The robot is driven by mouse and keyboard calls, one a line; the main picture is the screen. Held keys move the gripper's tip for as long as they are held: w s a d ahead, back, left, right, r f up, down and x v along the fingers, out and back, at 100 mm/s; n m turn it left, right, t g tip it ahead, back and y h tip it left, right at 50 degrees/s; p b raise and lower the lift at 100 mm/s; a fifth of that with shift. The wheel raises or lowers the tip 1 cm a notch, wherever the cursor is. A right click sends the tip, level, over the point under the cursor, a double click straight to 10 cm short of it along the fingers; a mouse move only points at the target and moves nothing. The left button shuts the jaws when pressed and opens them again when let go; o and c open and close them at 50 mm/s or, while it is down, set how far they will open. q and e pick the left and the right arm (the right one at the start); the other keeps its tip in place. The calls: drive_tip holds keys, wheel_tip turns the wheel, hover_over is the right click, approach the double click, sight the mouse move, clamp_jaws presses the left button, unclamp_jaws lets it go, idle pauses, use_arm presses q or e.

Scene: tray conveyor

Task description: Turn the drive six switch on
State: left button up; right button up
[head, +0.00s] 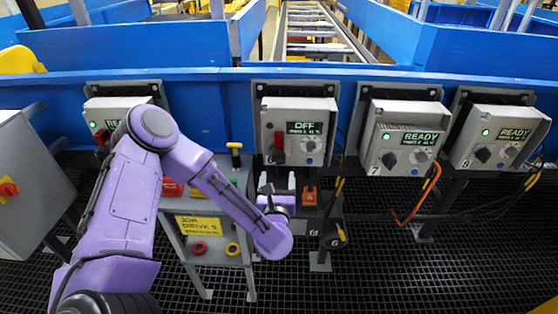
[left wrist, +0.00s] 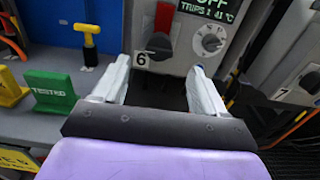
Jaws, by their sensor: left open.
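The drive six box (head: 298,118) is a grey unit in the middle of the head view. Its screen (head: 305,128) reads OFF. On its left side is a black switch (head: 279,158) with an upright red part (head: 279,141); in the left wrist view the switch (left wrist: 158,46) is beside a label 6. A grey dial (left wrist: 211,43) is to its right. My left gripper (head: 277,182) is open and empty, just below the box. In the left wrist view its fingertips (left wrist: 160,66) are spread either side of the switch, lower down and apart from it. My right gripper is not in view.
Boxes seven (head: 405,137) and eight (head: 500,137) to the right read READY with green lights. A stand (head: 213,220) with a yellow sign, a green TESTED block (left wrist: 50,92) and a yellow T-handle (left wrist: 88,40) is left of the gripper. Cables hang at right.

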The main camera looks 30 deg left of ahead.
sight(278, 162)
use_arm(q)
drive_tip(key=p+x, duration=0.1)
drive_tip(key=x, duration=0.7)
drive_tip(key=shift+w+f, duration=0.1)
drive_tip(key=c, duration=1.1)
